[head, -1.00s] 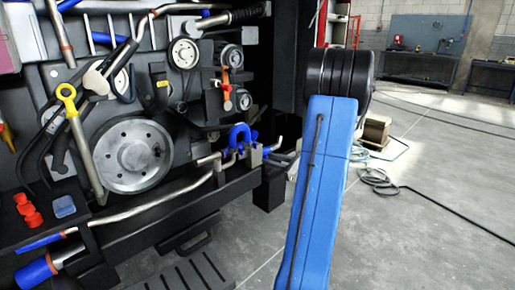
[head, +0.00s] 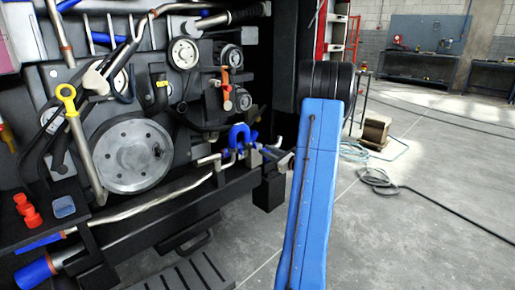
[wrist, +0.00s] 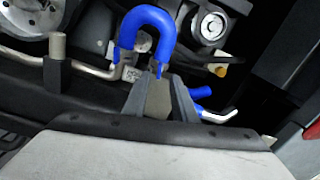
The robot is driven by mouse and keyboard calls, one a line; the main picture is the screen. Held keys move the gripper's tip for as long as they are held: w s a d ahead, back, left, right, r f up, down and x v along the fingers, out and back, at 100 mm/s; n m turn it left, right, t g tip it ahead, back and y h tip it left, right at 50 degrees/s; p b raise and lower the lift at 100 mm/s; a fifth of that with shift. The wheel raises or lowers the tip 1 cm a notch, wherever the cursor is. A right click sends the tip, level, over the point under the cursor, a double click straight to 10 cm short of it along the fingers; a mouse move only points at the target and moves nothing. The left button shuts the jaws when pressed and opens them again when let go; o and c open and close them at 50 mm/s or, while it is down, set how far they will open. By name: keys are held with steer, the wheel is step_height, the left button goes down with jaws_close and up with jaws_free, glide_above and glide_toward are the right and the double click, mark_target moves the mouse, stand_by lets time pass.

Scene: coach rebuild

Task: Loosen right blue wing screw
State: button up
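In the wrist view, my gripper (wrist: 160,84) has its two dark fingers apart, with a gap between the tips. A narrow blue piece (wrist: 159,71), possibly the right wing screw, shows just at the gap; I cannot tell whether it lies between the fingers or beyond them. Just above it is a thick blue U-shaped hose (wrist: 146,18). In the head view the blue hose (head: 240,132) sits at the right end of the engine bay, and my gripper (head: 276,154) is close to its right, partly hidden by my blue arm.
A bent metal pipe (wrist: 88,66) runs left of the fingers in the wrist view. A short blue hose end (wrist: 201,92) with a pale pipe lies close right. A large metal pulley (head: 130,154) and dark frame surround the spot. Open floor (head: 420,230) lies right.

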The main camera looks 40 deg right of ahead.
mark_target(254, 145)
steer(key=w, duration=0.6)
steer(key=shift+w, duration=0.4)
jaws_close()
